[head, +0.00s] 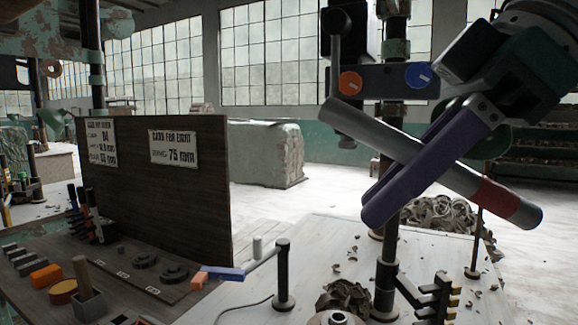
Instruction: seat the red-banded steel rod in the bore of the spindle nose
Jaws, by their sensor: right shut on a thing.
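The steel rod (365,130) is grey, with a red band (493,196) near its lower right end. It hangs tilted in the air at the right, its plain end up and to the left. My right gripper (376,206) is shut on the rod between its middle and the band, its purple fingers crossing it. A round metal fitting with a central hole (337,318), which looks like the spindle nose, is cut off by the bottom edge. The rod is well above it and apart from it. My left gripper is not in view.
A black post (389,255) stands near the fitting, with a dark stepped rack (436,297) to its right. A short post with a lever (283,275) stands left. A dark board with signs (155,185) stands at the left.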

